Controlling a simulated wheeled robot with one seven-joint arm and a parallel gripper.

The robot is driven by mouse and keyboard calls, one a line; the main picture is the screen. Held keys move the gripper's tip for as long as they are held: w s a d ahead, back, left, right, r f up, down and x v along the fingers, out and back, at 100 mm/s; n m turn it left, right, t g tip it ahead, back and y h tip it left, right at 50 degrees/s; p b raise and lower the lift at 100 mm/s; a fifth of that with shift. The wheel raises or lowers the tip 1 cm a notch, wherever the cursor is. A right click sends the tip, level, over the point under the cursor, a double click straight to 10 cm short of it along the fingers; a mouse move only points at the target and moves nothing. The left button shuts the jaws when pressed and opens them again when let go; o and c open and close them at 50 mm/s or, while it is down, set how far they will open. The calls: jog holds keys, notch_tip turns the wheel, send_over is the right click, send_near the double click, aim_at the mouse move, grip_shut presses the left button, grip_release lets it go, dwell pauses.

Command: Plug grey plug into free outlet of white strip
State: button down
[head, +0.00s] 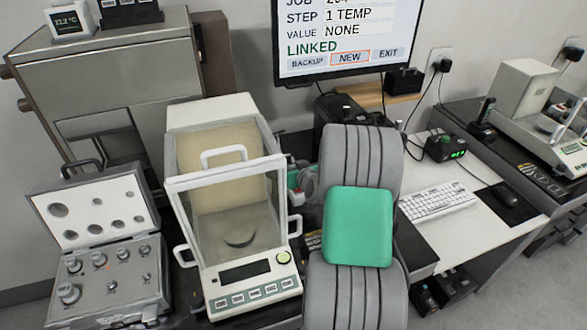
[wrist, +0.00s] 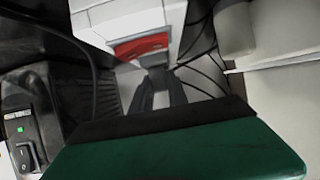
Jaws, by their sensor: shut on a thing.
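My gripper (wrist: 158,88) shows in the wrist view beyond the green wrist housing, with its dark fingers close together. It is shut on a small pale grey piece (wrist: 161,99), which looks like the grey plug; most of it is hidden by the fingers. A white block with a red face (wrist: 140,46) lies just beyond the fingertips; I cannot tell whether it is part of the white strip. No free outlet can be made out. In the head view my arm hides the gripper and plug.
A balance with a glass case (head: 233,180) and a weight case (head: 110,240) stand left of my arm. A monitor (head: 345,35), keyboard (head: 437,201) and black box with green digits (head: 446,147) are right. Dark cables (wrist: 205,70) run close beside the fingers. A black switch box (wrist: 22,125) is at left.

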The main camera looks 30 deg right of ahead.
jog(key=shift+f, duration=0.1)
jog(key=c, duration=1.2)
grip_release()
